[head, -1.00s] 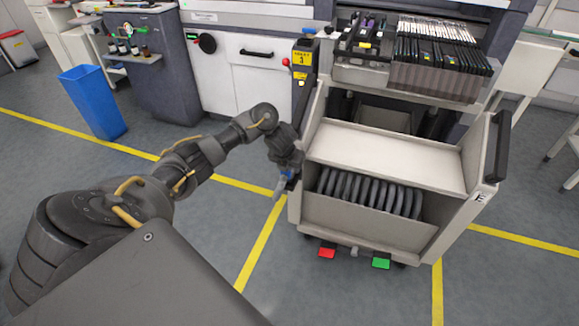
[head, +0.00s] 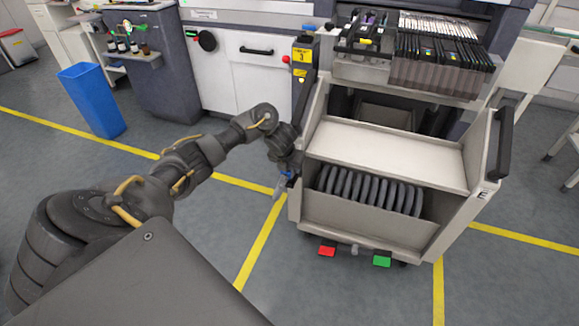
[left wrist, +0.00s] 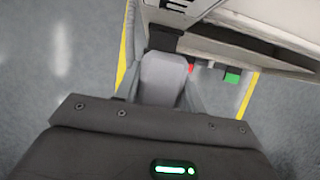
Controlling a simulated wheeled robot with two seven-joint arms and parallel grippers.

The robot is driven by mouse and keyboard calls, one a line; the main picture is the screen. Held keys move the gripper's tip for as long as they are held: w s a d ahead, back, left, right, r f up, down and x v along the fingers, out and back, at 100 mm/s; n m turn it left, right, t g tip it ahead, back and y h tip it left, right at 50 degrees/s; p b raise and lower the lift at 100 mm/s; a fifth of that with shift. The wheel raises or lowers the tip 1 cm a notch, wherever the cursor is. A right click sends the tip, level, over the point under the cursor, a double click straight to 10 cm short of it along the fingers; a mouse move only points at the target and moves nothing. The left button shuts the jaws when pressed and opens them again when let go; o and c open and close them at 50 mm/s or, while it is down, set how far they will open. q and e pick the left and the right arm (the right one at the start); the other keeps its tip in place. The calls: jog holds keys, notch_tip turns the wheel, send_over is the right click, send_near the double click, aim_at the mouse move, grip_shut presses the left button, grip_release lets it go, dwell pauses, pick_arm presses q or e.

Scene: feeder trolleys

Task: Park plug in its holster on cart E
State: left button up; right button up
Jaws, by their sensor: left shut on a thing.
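Cart E (head: 370,222) is a pale trolley with the letter E on its right side and a coiled dark hose in its front bin. My left gripper (head: 285,174) is at the cart's left front edge, pointing down. It is shut on the plug, a light grey block (left wrist: 165,75) between the fingers in the left wrist view. In the head view the plug is small and mostly hidden by the gripper. A dark block (left wrist: 162,38) lies just beyond the plug; I cannot tell whether it is the holster or whether they touch. My right gripper is not in view.
A red pedal (head: 327,250) and a green pedal (head: 382,261) stick out under the cart's front. A blue bin (head: 92,101) stands at the left. The floor left of the cart is clear.

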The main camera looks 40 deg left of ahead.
pick_arm(q)
jog(key=shift+f, duration=0.25)
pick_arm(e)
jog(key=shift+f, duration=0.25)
pick_arm(q)
jog(key=o, duration=1.4)
jog(key=shift+r, duration=0.45)
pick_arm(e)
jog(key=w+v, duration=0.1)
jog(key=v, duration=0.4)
pick_arm(q)
jog(key=p+v, duration=0.2)
jog(key=v, duration=0.3)
jog(key=shift+p, duration=0.3)
jog(key=shift+p+v, duration=1.8)
jog(key=shift+v, duration=0.7)
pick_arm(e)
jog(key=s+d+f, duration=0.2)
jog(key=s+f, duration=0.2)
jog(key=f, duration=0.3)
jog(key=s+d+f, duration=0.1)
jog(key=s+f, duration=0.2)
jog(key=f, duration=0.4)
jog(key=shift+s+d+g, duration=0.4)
